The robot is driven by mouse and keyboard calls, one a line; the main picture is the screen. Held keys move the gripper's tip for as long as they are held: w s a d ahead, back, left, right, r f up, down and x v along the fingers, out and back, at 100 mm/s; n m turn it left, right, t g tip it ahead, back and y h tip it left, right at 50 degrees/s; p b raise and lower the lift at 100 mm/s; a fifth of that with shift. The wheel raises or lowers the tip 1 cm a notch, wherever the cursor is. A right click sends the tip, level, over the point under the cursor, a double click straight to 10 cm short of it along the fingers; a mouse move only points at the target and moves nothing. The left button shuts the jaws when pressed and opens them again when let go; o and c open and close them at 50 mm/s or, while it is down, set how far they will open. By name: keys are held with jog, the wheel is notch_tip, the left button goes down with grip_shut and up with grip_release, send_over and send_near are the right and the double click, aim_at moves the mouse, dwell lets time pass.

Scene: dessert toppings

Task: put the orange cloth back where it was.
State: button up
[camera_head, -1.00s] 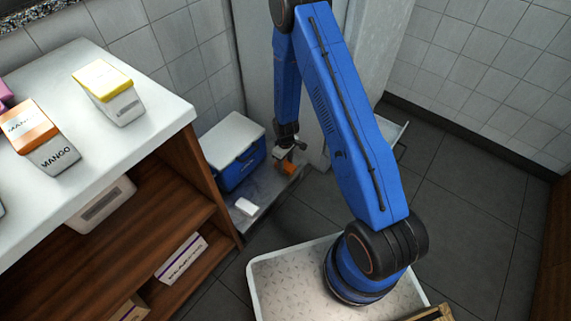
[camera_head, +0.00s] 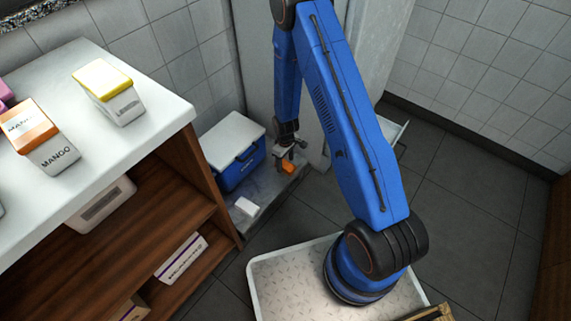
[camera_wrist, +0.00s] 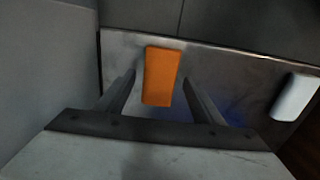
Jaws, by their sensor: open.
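The orange cloth (camera_head: 288,167) is a small folded block lying on a low grey ledge (camera_head: 268,194) beside the blue box. It shows upright and whole in the wrist view (camera_wrist: 160,77). My gripper (camera_head: 292,155) is open just above the cloth. In the wrist view my gripper's two fingers (camera_wrist: 160,88) stand one on each side of the cloth, with gaps between them and it. The fingers do not hold it.
A blue box with a white lid (camera_head: 235,148) stands on the ledge, left of my gripper. A white block (camera_head: 246,206) lies at the ledge's front; it also shows in the wrist view (camera_wrist: 295,96). A shelf unit with a white top (camera_head: 150,130) stands left. A wall rises behind.

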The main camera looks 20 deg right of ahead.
notch_tip(320, 180, up, 11)
dwell(0.5)
notch_tip(320, 180, up, 17)
jog(key=m+t, duration=0.1)
jog(key=m, duration=0.1)
send_over(285, 165)
jog(key=s+d, duration=0.2)
jog(key=s+d+r+m+t, duration=0.1)
jog(key=s+r, duration=0.2)
jog(key=r, duration=0.4)
jog(key=s+d+r, duration=0.1)
jog(key=s+r, duration=0.3)
jog(key=r, duration=0.3)
jog(key=s+d+r+m+t, duration=0.1)
jog(key=s+r+m, duration=0.1)
jog(key=s+r, duration=0.5)
jog(key=s+d+r+m+t, duration=0.1)
jog(key=s+r, duration=0.7)
jog(key=s, duration=0.9)
jog(key=shift+d+r+m+t, duration=0.15)
jog(key=shift+d+m+t, duration=0.25)
jog(key=shift+d+m, duration=0.25)
jog(key=shift+s, duration=0.1)
